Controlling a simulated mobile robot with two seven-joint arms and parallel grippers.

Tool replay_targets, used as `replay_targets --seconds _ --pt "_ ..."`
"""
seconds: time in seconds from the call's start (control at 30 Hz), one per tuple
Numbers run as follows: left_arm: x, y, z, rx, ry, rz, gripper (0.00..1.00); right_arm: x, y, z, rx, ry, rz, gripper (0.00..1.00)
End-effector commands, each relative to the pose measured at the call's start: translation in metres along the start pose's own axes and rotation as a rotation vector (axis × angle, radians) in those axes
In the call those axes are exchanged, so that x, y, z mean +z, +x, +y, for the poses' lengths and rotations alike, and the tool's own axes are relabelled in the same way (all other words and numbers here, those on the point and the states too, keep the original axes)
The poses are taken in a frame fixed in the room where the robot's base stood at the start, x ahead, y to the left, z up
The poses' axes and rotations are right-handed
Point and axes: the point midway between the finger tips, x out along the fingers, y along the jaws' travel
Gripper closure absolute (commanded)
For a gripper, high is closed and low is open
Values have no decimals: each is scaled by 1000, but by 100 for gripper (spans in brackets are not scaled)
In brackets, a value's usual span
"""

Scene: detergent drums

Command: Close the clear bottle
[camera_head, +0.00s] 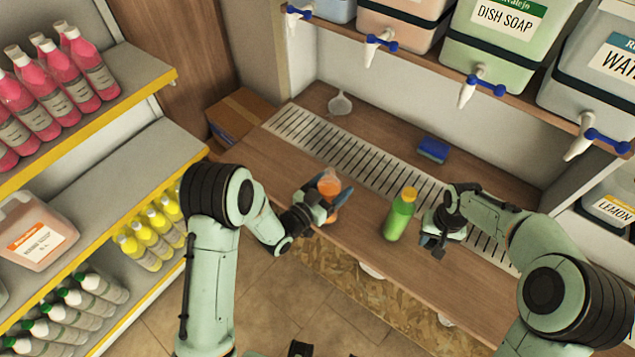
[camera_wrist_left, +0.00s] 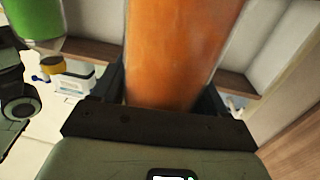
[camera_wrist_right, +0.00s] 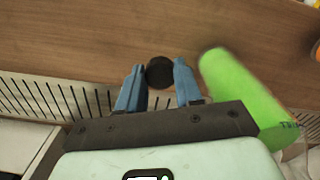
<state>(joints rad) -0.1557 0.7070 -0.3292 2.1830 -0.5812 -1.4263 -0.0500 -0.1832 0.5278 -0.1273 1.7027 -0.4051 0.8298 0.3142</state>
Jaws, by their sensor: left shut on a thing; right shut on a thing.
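The clear bottle (camera_head: 329,184) holds orange liquid and is near the front edge of the counter. My left gripper (camera_head: 326,194) is shut around its body. In the left wrist view the bottle (camera_wrist_left: 178,50) fills the space between the fingers, and its mouth is out of view. My right gripper (camera_head: 432,238) is right of the green bottle. In the right wrist view, its blue fingertips are shut on a small round black cap (camera_wrist_right: 159,72). In the head view I cannot clearly tell whether the clear bottle's base touches the counter.
A green bottle (camera_head: 399,218) with an orange cap stands between my grippers, close to the right one. A blue sponge (camera_head: 433,149) and a white funnel (camera_head: 340,104) lie behind. Dispenser tanks with taps (camera_head: 469,91) hang above the back. The metal grate (camera_head: 375,164) is mostly clear.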

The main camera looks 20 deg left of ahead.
Motion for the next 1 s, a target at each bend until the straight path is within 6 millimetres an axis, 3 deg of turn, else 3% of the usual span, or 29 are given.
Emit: replay_targets --seconds 0.5,1.0 --pt "-1 54 61 544 2 4 100 0 0 0 0 0 0 93" --pt "-2 62 72 640 -1 3 100 0 0 0 0 0 0 93"
